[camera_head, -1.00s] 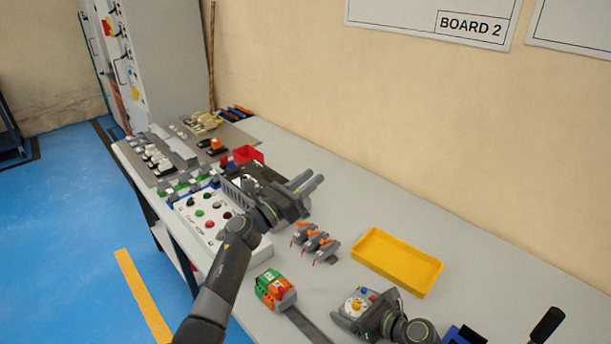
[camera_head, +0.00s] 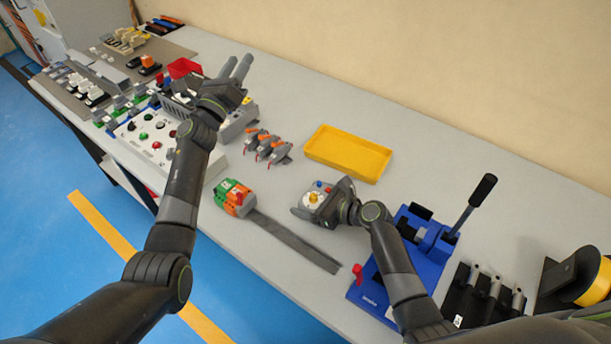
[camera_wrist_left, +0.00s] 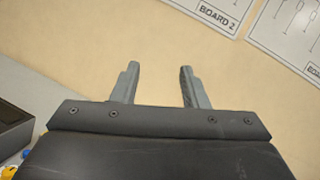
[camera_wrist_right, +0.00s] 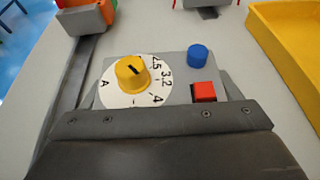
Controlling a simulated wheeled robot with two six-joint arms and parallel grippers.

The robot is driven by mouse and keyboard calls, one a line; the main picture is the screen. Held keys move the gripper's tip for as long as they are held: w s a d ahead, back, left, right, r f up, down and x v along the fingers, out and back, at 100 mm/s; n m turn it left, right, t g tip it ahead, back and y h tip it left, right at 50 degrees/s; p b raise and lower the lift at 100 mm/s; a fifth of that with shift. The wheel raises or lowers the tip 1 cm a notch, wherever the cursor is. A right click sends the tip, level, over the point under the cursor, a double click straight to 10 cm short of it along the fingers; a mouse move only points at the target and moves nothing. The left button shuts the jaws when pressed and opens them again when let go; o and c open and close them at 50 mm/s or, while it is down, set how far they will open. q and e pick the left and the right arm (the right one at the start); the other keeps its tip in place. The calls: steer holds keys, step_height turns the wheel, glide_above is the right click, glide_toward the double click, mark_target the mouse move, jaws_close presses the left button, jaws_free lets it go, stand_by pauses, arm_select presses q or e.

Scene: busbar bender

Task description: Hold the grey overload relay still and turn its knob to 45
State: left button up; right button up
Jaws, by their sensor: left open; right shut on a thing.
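The grey overload relay (camera_wrist_right: 178,66) is held in my right gripper (camera_head: 323,196), face up, near the middle of the bench. In the right wrist view its yellow knob (camera_wrist_right: 132,73) sits on a white dial (camera_wrist_right: 114,93) marked 3.2 and 4, with another mark partly covered. The knob has a dark pointer line; its exact setting is hard to read. A blue button (camera_wrist_right: 198,55) and a red square button (camera_wrist_right: 203,91) sit beside the dial. My left gripper (camera_head: 237,65) is open and empty, raised beyond the button panel, away from the relay. Its two fingers show apart in the left wrist view (camera_wrist_left: 160,85).
A yellow tray (camera_head: 348,170) lies behind the relay. Orange-levered clips (camera_head: 267,146) and a green-orange block with a grey strip (camera_head: 295,243) lie to its left. A blue bender (camera_head: 425,265) with an upright lever stands at right. A button panel (camera_head: 150,143) lies at left.

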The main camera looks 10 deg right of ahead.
arm_select(q)
steer(key=w+a+n+t+y, duration=0.1)
steer(key=w+a+n+y, duration=0.25)
steer(key=n+y, duration=0.35)
steer(key=n+g+y, duration=0.2)
steer(key=n+g, duration=0.1)
steer(key=g, duration=2)
glide_toward(313, 195)
steer(key=x, duration=0.8)
jaws_close()
